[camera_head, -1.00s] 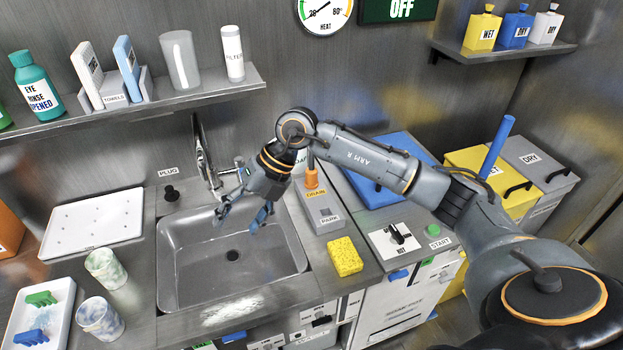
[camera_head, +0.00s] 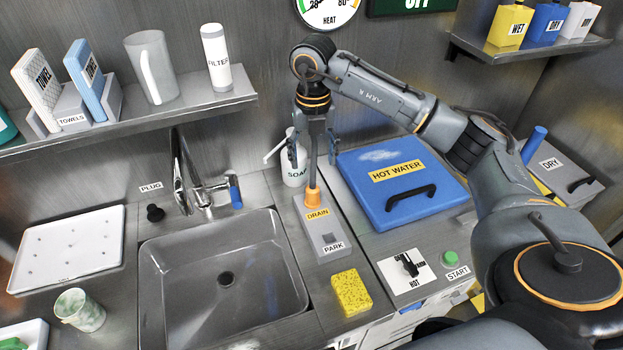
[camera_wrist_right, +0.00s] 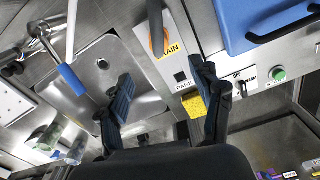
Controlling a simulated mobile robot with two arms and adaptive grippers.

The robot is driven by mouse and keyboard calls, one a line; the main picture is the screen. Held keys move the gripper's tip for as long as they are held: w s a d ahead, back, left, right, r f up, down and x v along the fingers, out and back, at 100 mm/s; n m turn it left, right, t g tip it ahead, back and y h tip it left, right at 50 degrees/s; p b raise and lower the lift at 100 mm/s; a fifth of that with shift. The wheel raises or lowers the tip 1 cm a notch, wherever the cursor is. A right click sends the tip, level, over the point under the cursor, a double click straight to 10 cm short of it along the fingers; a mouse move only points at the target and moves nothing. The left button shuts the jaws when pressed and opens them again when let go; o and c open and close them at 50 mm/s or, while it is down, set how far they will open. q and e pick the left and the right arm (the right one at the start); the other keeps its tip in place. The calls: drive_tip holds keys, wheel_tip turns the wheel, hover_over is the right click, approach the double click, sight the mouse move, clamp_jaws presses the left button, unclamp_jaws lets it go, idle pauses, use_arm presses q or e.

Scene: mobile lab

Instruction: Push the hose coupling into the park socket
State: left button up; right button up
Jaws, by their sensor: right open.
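The orange hose coupling (camera_head: 313,197) stands upright in the socket labelled DRAIN, on the grey block (camera_head: 311,226) right of the sink. A dark grey hose rises from it towards my right gripper. The PARK socket (camera_head: 329,238) is a dark square opening at the block's near end, and it looks empty. My right gripper (camera_head: 312,155) is open and points down above the coupling. In the head view the hose shows between its fingers. In the right wrist view the coupling (camera_wrist_right: 158,40) lies beyond the open fingers, apart from them. My left gripper is out of view.
A soap bottle (camera_head: 295,172) stands close behind the gripper's left finger. The blue HOT WATER lid (camera_head: 400,205) is to the right, the sink (camera_head: 160,262) and tap (camera_head: 182,175) to the left. A yellow sponge (camera_head: 352,291) lies in front of the block.

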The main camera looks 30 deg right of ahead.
sight(313, 181)
drive_tip(key=shift+w+d+f, duration=0.25)
drive_tip(key=shift+w+f, duration=0.15)
drive_tip(key=shift+f, duration=0.1)
drive_tip(key=f, duration=0.2)
drive_tip(key=f+p, duration=0.1)
drive_tip(key=f, duration=0.3)
drive_tip(key=shift+s+a+f, duration=0.2)
drive_tip(key=shift+s+f, duration=0.1)
drive_tip(key=shift+f, duration=0.05)
drive_tip(key=shift+w+f, duration=0.1)
drive_tip(key=shift+f, duration=0.2)
wheel_tip(313, 181, down, 4)
drive_tip(key=shift+p, duration=1)
drive_tip(key=shift+f, duration=0.6)
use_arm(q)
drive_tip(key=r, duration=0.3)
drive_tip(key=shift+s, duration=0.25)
use_arm(e)
drive_tip(key=shift+c, duration=1.4)
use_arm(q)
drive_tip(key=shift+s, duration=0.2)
use_arm(e)
drive_tip(key=c, duration=1)
